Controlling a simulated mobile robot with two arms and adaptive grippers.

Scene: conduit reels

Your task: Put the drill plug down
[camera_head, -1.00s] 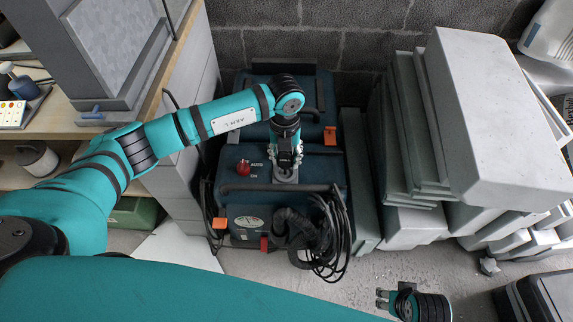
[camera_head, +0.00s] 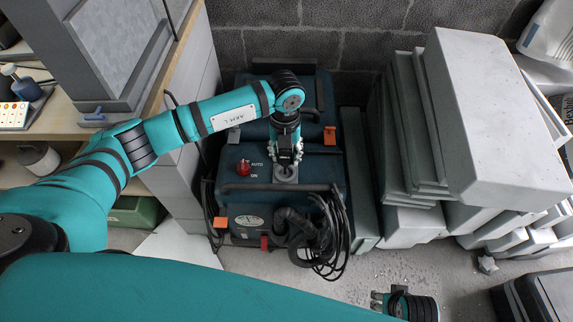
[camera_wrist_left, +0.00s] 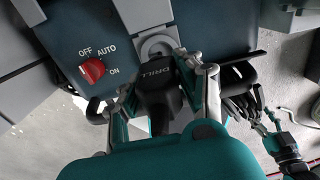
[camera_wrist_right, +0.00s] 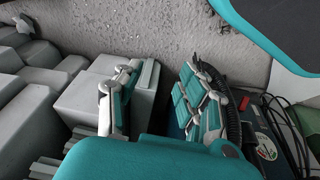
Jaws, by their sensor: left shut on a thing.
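The drill plug (camera_wrist_left: 158,85) is black, with the word DRILL on it, and shows in the left wrist view. My left gripper (camera_wrist_left: 160,72) is shut on it, one finger on each side. In the head view my left gripper (camera_head: 286,158) points down at the blue machine (camera_head: 240,160), over its grey socket (camera_head: 285,173). The socket also shows in the left wrist view (camera_wrist_left: 155,44), just beyond the plug. I cannot tell whether they touch. My right gripper (camera_head: 378,301) is at the lower right; its fingers stand apart and empty in the right wrist view (camera_wrist_right: 160,95).
A red knob (camera_head: 243,168) sits on the machine left of the socket. A black hose and coiled cables (camera_head: 325,235) hang at its front. Grey slabs (camera_head: 490,120) are stacked to the right. A wooden workbench (camera_head: 60,125) stands at the left.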

